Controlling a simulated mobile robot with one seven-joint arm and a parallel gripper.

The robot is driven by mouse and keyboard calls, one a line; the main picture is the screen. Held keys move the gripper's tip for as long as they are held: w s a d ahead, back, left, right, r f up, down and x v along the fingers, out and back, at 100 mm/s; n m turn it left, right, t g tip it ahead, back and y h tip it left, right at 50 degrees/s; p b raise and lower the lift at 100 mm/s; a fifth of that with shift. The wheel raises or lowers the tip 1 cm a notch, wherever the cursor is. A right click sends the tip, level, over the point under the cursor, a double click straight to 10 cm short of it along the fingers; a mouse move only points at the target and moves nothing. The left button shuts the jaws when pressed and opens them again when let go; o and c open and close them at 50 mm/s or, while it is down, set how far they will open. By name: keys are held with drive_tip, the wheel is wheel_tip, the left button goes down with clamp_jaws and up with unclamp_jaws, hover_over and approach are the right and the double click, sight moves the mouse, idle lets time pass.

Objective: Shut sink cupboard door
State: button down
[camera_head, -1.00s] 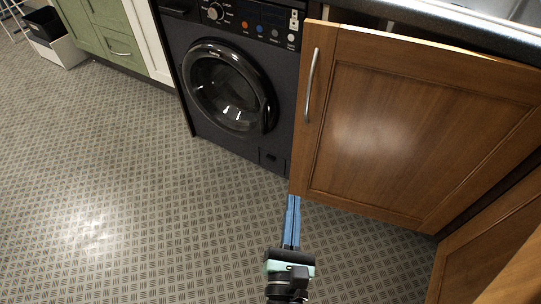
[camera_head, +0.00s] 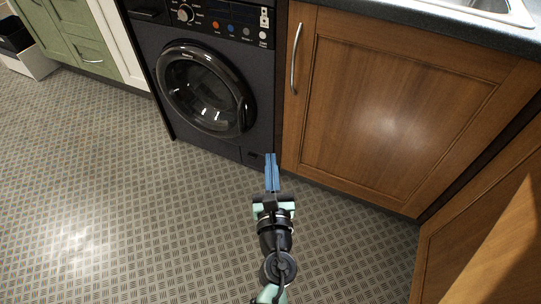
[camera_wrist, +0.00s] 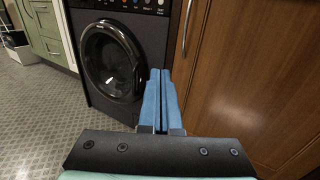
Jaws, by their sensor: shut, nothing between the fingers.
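The sink cupboard door (camera_head: 385,105) is brown wood with a vertical metal handle (camera_head: 296,58) near its upper left edge. It stands under the worktop with the sink and looks flush with the cupboard front, or nearly so. In the wrist view the door (camera_wrist: 235,85) fills the right side. My gripper (camera_head: 271,156) has its blue fingers together and empty, low in front of the door's lower left corner. In the wrist view the fingers (camera_wrist: 160,75) point forward between washing machine and door. I cannot tell whether the fingertips touch the door.
A dark washing machine (camera_head: 205,92) stands left of the door. A sink (camera_head: 490,8) is set in the dark worktop above. Another wooden front (camera_head: 470,235) stands at the lower right. Green drawers (camera_head: 75,35) are at the far left. The patterned floor is clear on the left.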

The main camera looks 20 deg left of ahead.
drive_tip(key=shift+x, duration=1)
